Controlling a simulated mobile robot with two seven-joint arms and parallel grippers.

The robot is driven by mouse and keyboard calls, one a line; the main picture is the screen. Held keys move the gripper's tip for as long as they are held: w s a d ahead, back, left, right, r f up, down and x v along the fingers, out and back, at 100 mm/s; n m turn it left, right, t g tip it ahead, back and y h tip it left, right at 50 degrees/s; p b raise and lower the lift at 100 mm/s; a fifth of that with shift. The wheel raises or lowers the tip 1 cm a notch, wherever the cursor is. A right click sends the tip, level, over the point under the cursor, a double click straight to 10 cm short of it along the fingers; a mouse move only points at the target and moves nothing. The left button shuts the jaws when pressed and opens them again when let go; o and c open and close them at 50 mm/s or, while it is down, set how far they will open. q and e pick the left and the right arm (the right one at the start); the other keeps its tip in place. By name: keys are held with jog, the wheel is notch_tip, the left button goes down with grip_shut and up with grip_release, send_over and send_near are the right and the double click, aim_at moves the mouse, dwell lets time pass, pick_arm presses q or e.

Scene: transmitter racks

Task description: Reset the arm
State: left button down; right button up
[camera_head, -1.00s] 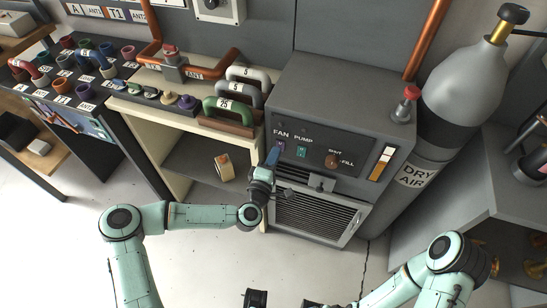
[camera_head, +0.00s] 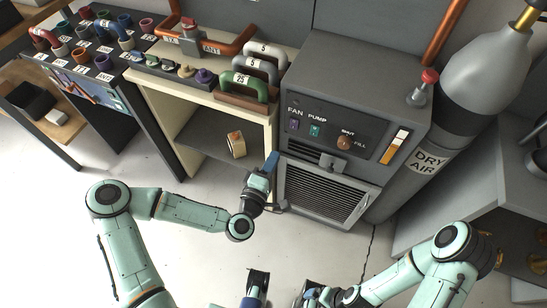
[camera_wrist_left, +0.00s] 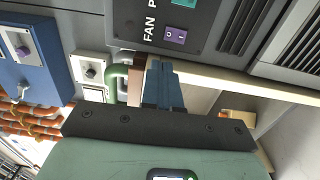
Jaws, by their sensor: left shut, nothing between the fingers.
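My left gripper (camera_head: 270,163) is in front of the grey cabinet (camera_head: 350,75), close to the left edge of its louvred door and below the FAN switch (camera_head: 294,124). Its blue fingers are shut and empty. In the left wrist view the shut fingers (camera_wrist_left: 163,85) point toward the cabinet, with the purple FAN switch (camera_wrist_left: 175,36) beyond them.
A cream shelf unit (camera_head: 160,85) with a green handle (camera_head: 243,83) on top stands left of the cabinet. A small box (camera_head: 236,144) sits on its lower shelf. A grey DRY AIR cylinder (camera_head: 482,75) stands at the right. The floor (camera_head: 300,240) in front is clear.

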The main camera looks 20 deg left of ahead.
pick_arm(q)
jog(key=s+d+f+m+g+h+p, duration=0.2)
jog(key=s+d+f+m+g+p, duration=0.15)
jog(key=s+f+g, duration=0.35)
jog(key=s+d+f+m+g+h+p, duration=0.25)
jog(key=s+d+f+m, duration=0.25)
jog(key=f, duration=0.4)
jog(key=s+a+f+m+g+y+p, duration=0.1)
jog(key=s+a+f+m+g, duration=0.1)
jog(key=s, duration=0.6)
jog(key=s+a+f+m+g+y+p, duration=0.2)
jog(key=s+a+f+g, duration=0.2)
jog(key=s+a+g, duration=0.3)
jog(key=shift+s, duration=0.4)
jog(key=shift+g+y, duration=0.25)
